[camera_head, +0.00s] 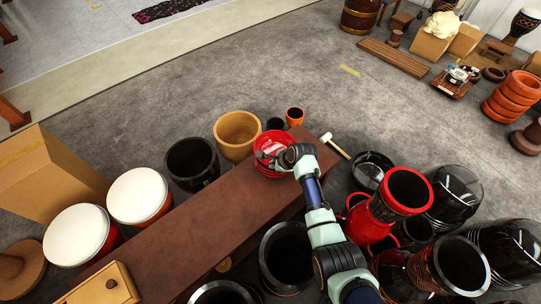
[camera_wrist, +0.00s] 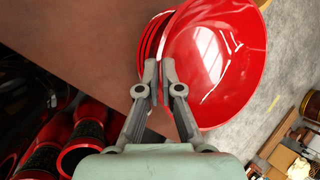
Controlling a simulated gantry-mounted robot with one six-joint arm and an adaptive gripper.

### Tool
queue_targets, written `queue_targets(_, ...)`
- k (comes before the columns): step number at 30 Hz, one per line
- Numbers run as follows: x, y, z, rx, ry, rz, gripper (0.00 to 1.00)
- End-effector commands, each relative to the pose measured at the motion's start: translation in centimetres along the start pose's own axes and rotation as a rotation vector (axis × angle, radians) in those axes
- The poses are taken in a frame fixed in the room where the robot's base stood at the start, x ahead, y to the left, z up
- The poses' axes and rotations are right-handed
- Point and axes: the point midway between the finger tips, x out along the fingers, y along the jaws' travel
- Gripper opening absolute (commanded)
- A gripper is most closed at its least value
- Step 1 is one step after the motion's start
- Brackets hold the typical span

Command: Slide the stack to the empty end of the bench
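A stack of glossy red bowl-shaped shells (camera_head: 269,163) stands at the far end of the brown bench, beside its left edge. In the wrist view the wide top bowl (camera_wrist: 225,60) fills the upper middle, with several nested rims (camera_wrist: 152,38) showing along its left side. My gripper (camera_head: 270,154) reaches over the stack from the right. In the wrist view my gripper's fingers (camera_wrist: 159,70) are close together at the bowl's left rim, with a narrow strip of rim between them. The finger pads hide the exact contact. The bench (camera_head: 215,215) is bare from the stack back toward the near left.
A small wooden box (camera_head: 98,285) sits at the bench's near left end. Drums, including a tan one (camera_head: 238,135) and a black one (camera_head: 192,163), line the left side. Red and black goblet drums (camera_head: 390,200) crowd the right. A mallet (camera_head: 334,145) lies past the far end.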

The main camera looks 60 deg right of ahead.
Motion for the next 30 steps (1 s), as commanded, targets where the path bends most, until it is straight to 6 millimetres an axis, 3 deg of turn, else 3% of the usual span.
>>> queue_targets(30, 3.2, 1.3, -1.3, -0.001, -0.001, 0.0, 0.0)
